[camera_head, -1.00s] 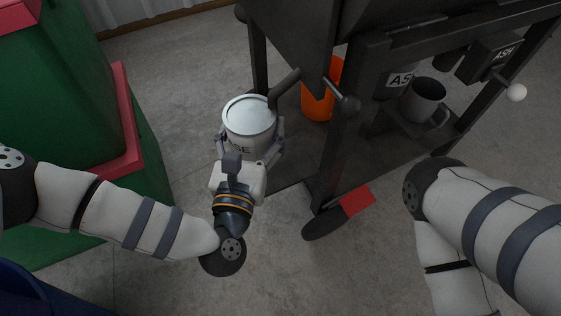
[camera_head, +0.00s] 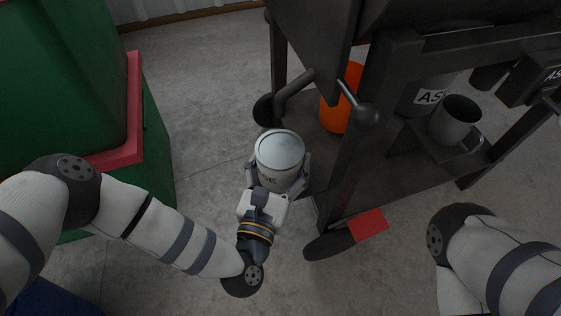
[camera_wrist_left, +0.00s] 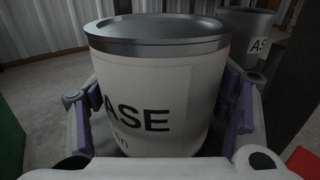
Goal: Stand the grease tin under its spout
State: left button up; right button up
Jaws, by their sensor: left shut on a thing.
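The grease tin (camera_head: 279,176) is a pale, grey-lidded can with a label ending in "SE". My left gripper (camera_head: 278,172) is shut around its sides, and the tin looks upright. The left wrist view shows the tin (camera_wrist_left: 155,95) large between the two fingers, with "ASE" readable. The dark bent spout (camera_head: 292,88) comes out of the black smoker's left side and angles down. In the head view the tin is just below the spout's lower end, on the nearer side. I cannot tell their height gap. My right gripper is out of view.
An orange bucket (camera_head: 340,108) and a grey mug (camera_head: 455,122) are behind. A green bin (camera_head: 75,80) stands left. Bare concrete floor (camera_head: 205,115) lies between.

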aim_at(273, 181)
pick_arm(q)
jog(key=shift+r, duration=0.1)
jog(key=shift+f, duration=0.3)
jog(key=o, duration=1.5)
jog(key=shift+r, duration=0.1)
jog(key=shift+s+r, duration=0.15)
jog(key=shift+r, duration=0.1)
jog(key=p+v, duration=0.2)
jog(key=v, duration=0.5)
jog(key=shift+s+a, duration=0.1)
jog(key=shift+f, duration=0.1)
